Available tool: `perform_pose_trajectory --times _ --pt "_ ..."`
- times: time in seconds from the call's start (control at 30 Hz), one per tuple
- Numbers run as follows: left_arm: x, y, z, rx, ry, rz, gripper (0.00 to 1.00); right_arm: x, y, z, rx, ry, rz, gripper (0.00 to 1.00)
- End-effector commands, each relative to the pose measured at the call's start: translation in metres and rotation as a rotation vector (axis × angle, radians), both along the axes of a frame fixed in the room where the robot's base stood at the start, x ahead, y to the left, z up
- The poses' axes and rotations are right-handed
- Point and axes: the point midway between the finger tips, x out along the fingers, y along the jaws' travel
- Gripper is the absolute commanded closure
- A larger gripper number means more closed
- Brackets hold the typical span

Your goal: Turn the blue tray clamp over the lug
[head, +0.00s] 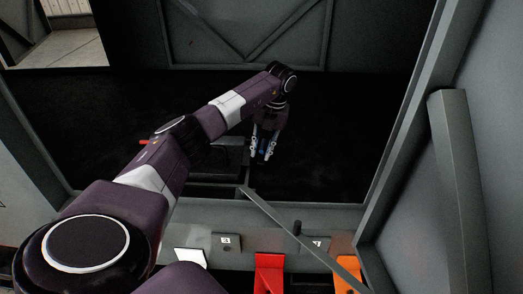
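My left arm reaches from the lower left into the dark enclosure. My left gripper (262,158) hangs down at its end, over the dark floor beyond the front ledge. A small blue part (263,146) shows between its fingers; it may be the blue tray clamp, but it is too small and dark to be sure. I cannot tell whether the fingers touch it. A dark grey box-like shape (232,158), possibly the tray, lies just left of the gripper and is partly hidden by my arm. I cannot make out the lug. My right gripper is not in view.
The front ledge (310,215) carries numbered plates (226,241), with a red part (269,272), an orange part (347,268) and a white part (190,259) below. A thin grey bar (290,230) slants across it. Grey frame posts (408,120) bound the opening on the right.

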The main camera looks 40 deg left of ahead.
Motion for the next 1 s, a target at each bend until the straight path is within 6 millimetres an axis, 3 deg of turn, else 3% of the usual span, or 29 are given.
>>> perform_pose_trajectory --times 0.37,0.47,0.8,1.0 --pt "0.001 -0.001 0.005 -0.001 -0.001 0.000 0.72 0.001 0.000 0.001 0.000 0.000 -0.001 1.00" --pt "0.003 -0.003 0.018 -0.001 -0.004 -0.001 0.72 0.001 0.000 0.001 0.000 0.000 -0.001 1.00" --pt "0.010 -0.015 0.089 0.000 -0.004 0.000 0.72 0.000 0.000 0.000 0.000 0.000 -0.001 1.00" --pt "0.012 -0.019 0.112 0.001 -0.001 0.001 0.72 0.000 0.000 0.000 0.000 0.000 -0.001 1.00"
